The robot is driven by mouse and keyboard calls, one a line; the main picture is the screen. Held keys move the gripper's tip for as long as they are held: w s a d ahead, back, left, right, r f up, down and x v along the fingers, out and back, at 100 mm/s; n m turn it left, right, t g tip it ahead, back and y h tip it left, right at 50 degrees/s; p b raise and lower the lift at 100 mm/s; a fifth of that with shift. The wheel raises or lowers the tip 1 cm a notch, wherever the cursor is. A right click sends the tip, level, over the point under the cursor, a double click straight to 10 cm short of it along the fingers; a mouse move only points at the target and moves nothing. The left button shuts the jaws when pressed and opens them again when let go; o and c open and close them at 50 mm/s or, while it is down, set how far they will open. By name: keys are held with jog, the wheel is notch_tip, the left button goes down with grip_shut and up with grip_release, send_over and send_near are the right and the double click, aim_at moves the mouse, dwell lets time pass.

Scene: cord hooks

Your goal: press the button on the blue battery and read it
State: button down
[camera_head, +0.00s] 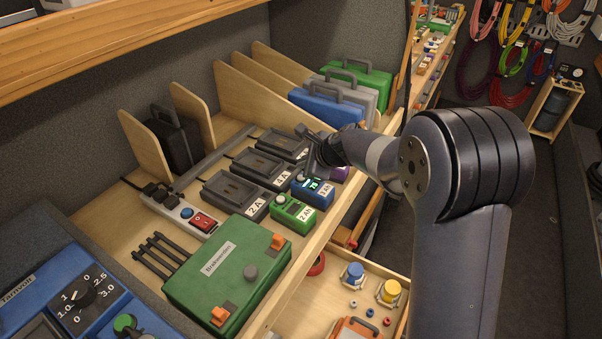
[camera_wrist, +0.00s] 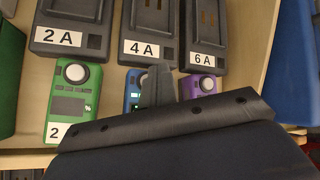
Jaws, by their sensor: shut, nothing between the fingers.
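The blue battery (camera_head: 314,192) lies on the wooden bench between the green battery (camera_head: 293,213) and the purple battery (camera_head: 341,173). Its small display glows, but I cannot read the digits surely. My gripper (camera_head: 309,164) is shut and empty, its tips over the button end of the blue battery. In the wrist view, the shut fingers (camera_wrist: 158,86) cover much of the blue battery (camera_wrist: 132,90), including its button and most of its display. I cannot tell whether the tips touch the button. The green battery's round button (camera_wrist: 75,73) is in plain view.
Chargers marked 2 A (camera_wrist: 69,28), 4 A (camera_wrist: 148,35) and 6 A (camera_wrist: 210,35) stand in a row behind the batteries. A green case (camera_head: 225,268) and a power strip (camera_head: 183,213) are to the left. The bench's front rail runs close by.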

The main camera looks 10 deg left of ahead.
aim_at(304, 181)
notch_tip(304, 181, up, 3)
jog(key=shift+r+p, duration=0.15)
jog(key=shift+p, duration=0.95)
